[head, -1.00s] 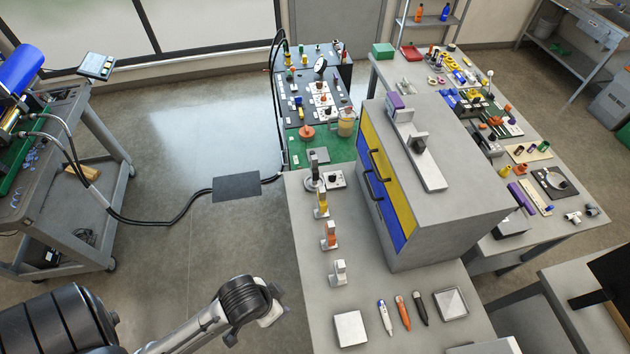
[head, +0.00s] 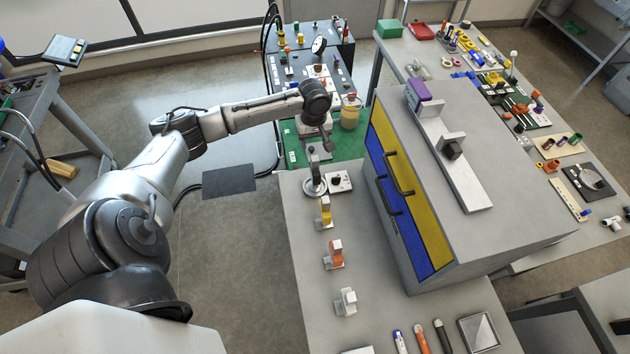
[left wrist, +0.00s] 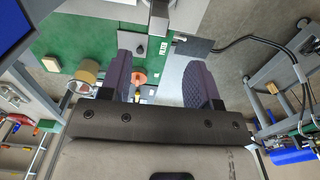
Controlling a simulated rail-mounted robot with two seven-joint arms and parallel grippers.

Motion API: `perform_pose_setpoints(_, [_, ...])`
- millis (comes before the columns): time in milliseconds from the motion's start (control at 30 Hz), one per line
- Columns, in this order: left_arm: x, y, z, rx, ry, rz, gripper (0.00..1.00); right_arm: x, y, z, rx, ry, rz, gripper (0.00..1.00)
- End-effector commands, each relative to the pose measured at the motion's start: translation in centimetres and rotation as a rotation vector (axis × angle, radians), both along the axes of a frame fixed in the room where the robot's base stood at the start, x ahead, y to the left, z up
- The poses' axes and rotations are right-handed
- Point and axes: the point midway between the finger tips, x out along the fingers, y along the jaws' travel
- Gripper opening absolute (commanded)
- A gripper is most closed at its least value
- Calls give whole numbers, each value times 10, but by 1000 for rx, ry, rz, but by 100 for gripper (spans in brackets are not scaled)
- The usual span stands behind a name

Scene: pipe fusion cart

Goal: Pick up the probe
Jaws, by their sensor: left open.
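My left gripper (head: 320,143) is over the green mat (head: 292,152) at the far end of the near bench. In the left wrist view its two dark purple fingers (left wrist: 162,68) are apart with nothing held between them. Beyond and between them an orange disc-based piece (left wrist: 140,78) shows. A grey upright post (left wrist: 158,18) stands at the upper edge of that view. A thing that is surely the probe cannot be told; pen-like tools, white-blue (head: 399,341), orange (head: 421,340) and black (head: 441,336), lie at the bench's front. My right gripper is out of view.
Small holders in yellow (head: 325,212), orange (head: 334,255) and white (head: 346,302) stand along the bench's left side. A large grey cabinet with blue and yellow drawers (head: 408,170) blocks the right. A jar (head: 350,116) stands close to my gripper.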

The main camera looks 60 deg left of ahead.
Motion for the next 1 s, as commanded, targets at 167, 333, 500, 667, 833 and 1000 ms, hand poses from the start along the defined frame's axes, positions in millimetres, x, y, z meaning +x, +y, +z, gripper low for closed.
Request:
perform_pose_setpoints(167, [0, -1, -32, -1, 3, 1, 56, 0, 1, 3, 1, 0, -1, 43])
perform_pose_setpoints(333, [0, -1, -55, -2, 1, -1, 56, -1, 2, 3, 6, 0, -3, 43])
perform_pose_setpoints(500, [0, -1, -65, 0, 0, -3, 56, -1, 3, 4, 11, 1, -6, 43])
perform_pose_setpoints(667, [0, -2, -74, -1, 1, -3, 56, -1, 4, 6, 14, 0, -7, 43])
perform_pose_setpoints(833, [1, -5, -96, -2, 2, -2, 56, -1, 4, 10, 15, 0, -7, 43])
perform_pose_setpoints(1000, [1, -4, -114, 0, 1, -4, 56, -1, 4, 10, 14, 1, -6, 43])
